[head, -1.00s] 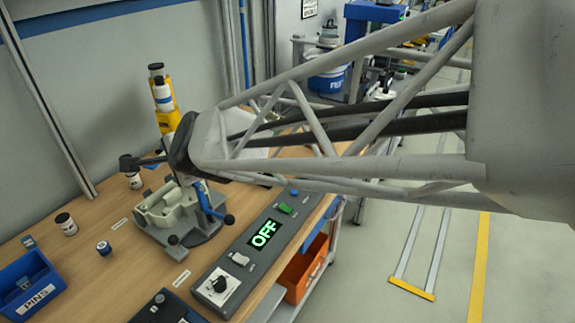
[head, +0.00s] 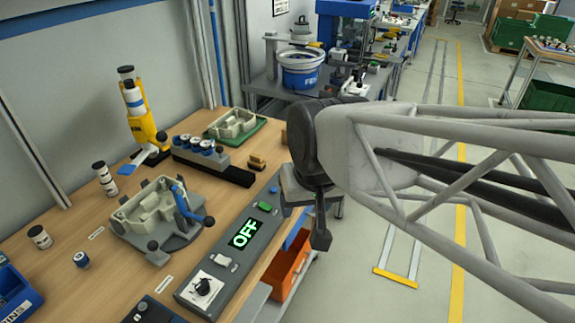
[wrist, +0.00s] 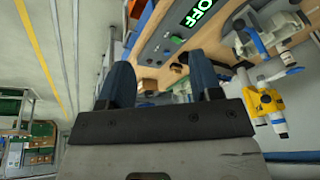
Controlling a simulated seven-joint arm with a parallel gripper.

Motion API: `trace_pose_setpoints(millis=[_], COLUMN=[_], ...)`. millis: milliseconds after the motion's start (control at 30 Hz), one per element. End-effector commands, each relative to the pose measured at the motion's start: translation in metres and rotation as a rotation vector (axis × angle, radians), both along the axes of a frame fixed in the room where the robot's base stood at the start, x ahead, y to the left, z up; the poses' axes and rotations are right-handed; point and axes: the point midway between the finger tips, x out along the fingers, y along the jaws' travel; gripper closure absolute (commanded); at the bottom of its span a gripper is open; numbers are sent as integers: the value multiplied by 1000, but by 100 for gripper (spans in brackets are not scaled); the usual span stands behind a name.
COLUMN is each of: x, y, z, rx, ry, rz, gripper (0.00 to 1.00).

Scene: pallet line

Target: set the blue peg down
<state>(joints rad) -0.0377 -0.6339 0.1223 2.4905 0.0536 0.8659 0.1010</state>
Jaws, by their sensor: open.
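My gripper shows in the wrist view (wrist: 162,82), its two dark blue fingers apart with nothing between them. It is beyond the bench's right edge, over the floor. In the head view its fingers are hard to make out below the dark wrist. I cannot tell which of these, if any, is the blue peg.
A grey fixture (head: 150,208) with a blue-handled clamp sits mid-bench. A control box reading OFF (head: 232,252) lies along the right edge. A yellow stand (head: 143,127) is behind. An orange bin (head: 288,268) sits below. Bare wood lies left of the fixture.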

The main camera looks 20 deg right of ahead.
Motion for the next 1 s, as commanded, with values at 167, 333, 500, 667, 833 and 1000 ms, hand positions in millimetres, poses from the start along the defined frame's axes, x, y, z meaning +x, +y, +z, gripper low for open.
trace_pose_setpoints(millis=[167, 333, 500, 667, 833, 1000], x=[-21, -26, -25, -25, -25, -25], y=[-20, -24, -24, -23, -23, -23], z=[-3, -3, -3, -3, -3, -3], rx=[-67, -82, -83, -81, -81, -81], ry=[50, 64, 63, 63, 62, 62], rz=[48, 63, 63, 62, 62, 62], gripper=[41, 41, 41, 41, 41, 41])
